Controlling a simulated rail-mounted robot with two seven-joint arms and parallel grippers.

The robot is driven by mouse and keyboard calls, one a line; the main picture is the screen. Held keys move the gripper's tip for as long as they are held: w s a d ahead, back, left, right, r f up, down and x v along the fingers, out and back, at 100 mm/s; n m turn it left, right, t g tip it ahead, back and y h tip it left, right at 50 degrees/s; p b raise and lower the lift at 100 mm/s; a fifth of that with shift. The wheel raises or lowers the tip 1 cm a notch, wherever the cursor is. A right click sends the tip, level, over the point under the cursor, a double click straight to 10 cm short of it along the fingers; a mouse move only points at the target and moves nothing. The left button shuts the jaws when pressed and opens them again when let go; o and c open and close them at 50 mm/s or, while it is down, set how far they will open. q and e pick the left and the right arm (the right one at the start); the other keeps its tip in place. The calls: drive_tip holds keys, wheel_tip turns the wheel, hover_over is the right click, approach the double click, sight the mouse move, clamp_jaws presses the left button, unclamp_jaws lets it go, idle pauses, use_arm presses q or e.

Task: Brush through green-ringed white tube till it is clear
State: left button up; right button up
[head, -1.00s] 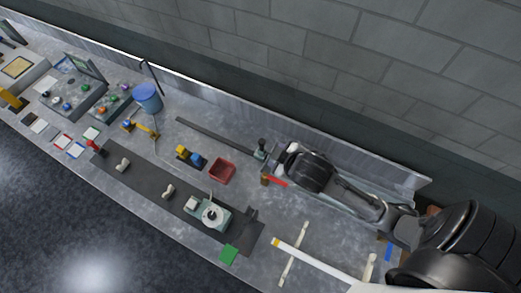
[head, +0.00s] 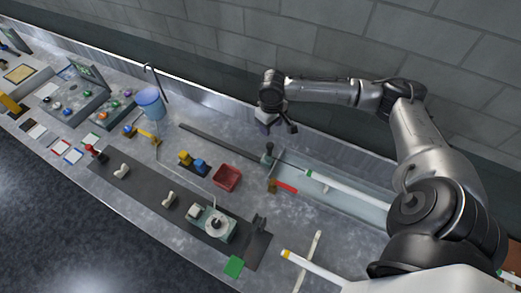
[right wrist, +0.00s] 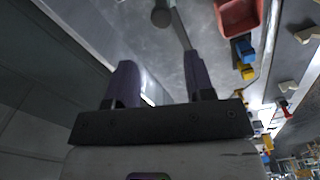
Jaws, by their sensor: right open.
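The green-ringed white tube (head: 345,188) lies lengthwise over the pale trough at the back right. Its green ring is at its left end. A thin rod (head: 289,165) runs from a small dark green stand (head: 268,150) to that end; I cannot tell whether it is the brush or enters the tube. My right gripper (head: 279,127) is open and empty, above the bench's back edge, up and left of the tube. The right wrist view shows its two fingers apart (right wrist: 160,78) with nothing between them. My left gripper is not in view.
A yellow-ringed white tube (head: 310,265) lies at the front, across a pale bar (head: 308,250). A red-handled item (head: 286,188) lies by the trough. A red bin (head: 227,178), a dark rail (head: 215,142) and a blue container (head: 150,102) stand further left.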

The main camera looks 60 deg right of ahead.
sight(270, 145)
drive_tip(key=shift+m, duration=0.9)
wheel_tip(270, 145, down, 14)
drive_tip(key=shift+s+r, duration=0.1)
clamp_jaws()
